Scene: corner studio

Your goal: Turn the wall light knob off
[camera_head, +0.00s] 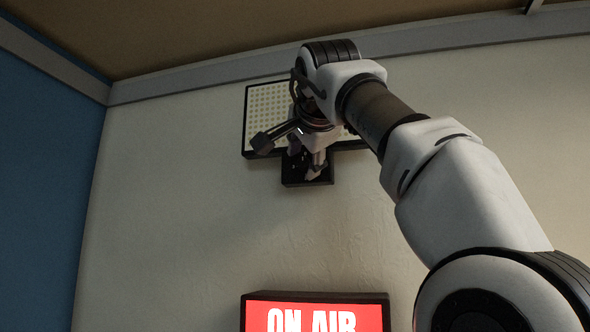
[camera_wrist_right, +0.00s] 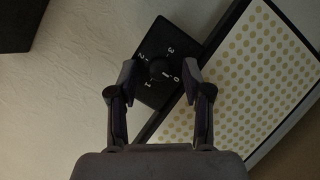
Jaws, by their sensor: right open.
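The wall light is a black-framed panel (camera_head: 268,100) with a cream dotted face, high on the wall. It also shows in the right wrist view (camera_wrist_right: 250,75). A black control box (camera_head: 292,178) sits at its lower edge. In the right wrist view the box (camera_wrist_right: 180,44) carries the numbers 0 to 3 around a small dark knob (camera_wrist_right: 157,66). My right gripper (camera_head: 306,170) is at the box, partly covering it. In the wrist view its open fingers (camera_wrist_right: 162,78) stand either side of the knob. I cannot tell whether they touch it, or its exact setting.
A red lit ON AIR sign (camera_head: 316,318) is on the wall below the light. A black object (camera_wrist_right: 18,22) shows at the top left of the wrist view. The wall between light and sign is bare. A blue wall (camera_head: 45,170) stands at the left.

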